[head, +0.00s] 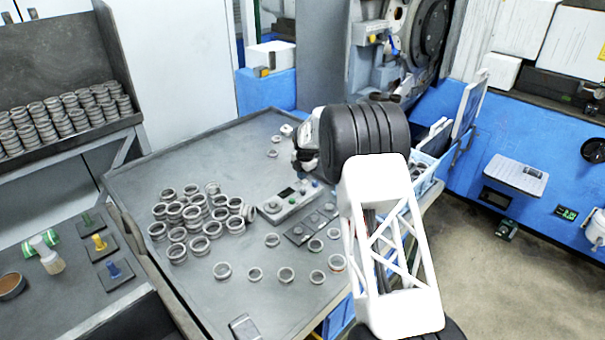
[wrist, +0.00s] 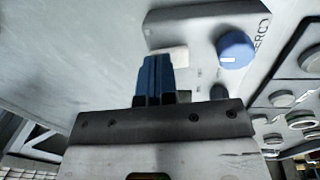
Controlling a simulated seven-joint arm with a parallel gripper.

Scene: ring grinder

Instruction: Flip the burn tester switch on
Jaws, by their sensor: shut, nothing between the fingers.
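The burn tester appears to be the small light grey box (head: 290,205) with a dark display and knobs, on the worktable in the head view. In the wrist view a grey panel (wrist: 200,25) with a round blue knob (wrist: 236,48) and partly legible lettering fills the upper right. A dark round control (wrist: 218,92) shows below the knob, partly cut off by my gripper body. My gripper (wrist: 155,62) has its blue fingers together and empty, over the panel's left part. I cannot tell whether they touch it. A switch and its position cannot be made out. The fingers are hidden in the head view.
Many metal rings (head: 190,215) are heaped left of the box, with several loose ones in front. A dark plate with rings (head: 310,228) lies beside the box. The grinding machine (head: 395,50) stands behind. The table's (head: 150,180) left back area is clear.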

